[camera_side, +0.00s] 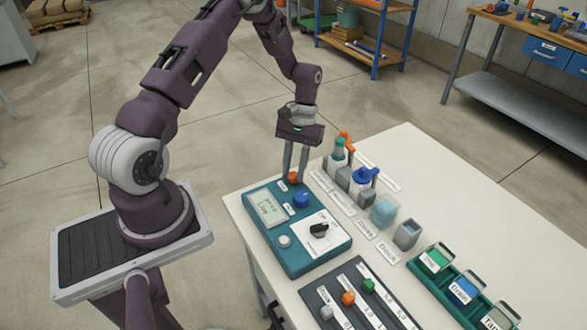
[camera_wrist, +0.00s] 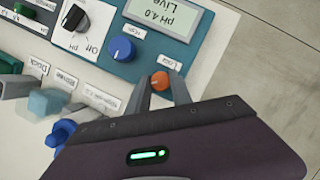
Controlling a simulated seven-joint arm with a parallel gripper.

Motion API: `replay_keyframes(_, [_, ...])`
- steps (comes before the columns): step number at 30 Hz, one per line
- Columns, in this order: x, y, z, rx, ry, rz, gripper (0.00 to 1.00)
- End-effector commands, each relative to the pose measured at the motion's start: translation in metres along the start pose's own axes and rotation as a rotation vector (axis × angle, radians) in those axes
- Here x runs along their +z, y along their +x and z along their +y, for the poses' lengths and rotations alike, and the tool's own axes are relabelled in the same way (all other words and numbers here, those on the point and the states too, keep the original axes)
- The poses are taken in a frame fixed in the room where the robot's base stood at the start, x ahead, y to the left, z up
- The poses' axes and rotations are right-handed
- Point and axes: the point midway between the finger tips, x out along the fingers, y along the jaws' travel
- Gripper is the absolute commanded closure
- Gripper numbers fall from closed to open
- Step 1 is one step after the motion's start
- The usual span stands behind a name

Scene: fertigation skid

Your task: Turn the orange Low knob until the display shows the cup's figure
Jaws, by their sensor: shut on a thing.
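The orange Low knob (camera_side: 293,177) sits on the teal control box (camera_side: 318,266), behind the blue knob (camera_side: 301,200). My gripper (camera_side: 296,176) reaches down from above with a finger on each side of the orange knob. In the wrist view the fingers close around the orange knob (camera_wrist: 159,81), beside its Low label. The display (camera_side: 267,208) is lit; in the wrist view the display (camera_wrist: 168,16) reads upside down as pH 4.0 Live. The cup (camera_side: 384,210) is probably the pale blue one on the table; no figure on it is readable.
A slider panel (camera_side: 358,300) and green tray (camera_side: 463,290) lie nearer. The table's far right is clear.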

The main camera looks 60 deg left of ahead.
Motion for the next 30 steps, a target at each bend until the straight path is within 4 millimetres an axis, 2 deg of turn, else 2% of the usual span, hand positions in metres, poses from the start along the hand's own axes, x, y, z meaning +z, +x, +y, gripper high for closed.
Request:
replay_keyframes(10, [0.0000, -0.0003, 0.0011, -0.041, 0.101, 0.001, 1.00])
replay_keyframes(25, [0.0002, -0.0001, 0.0010, -0.046, 0.113, 0.000, 1.00])
replay_keyframes(26, [0.0002, 0.0000, 0.0010, -0.046, 0.113, 0.000, 0.70])
replay_keyframes(28, [0.0002, 0.0000, 0.0010, -0.046, 0.113, 0.000, 0.56])
replay_keyframes(30, [0.0001, 0.0000, 0.0009, -0.046, 0.113, 0.000, 0.53])
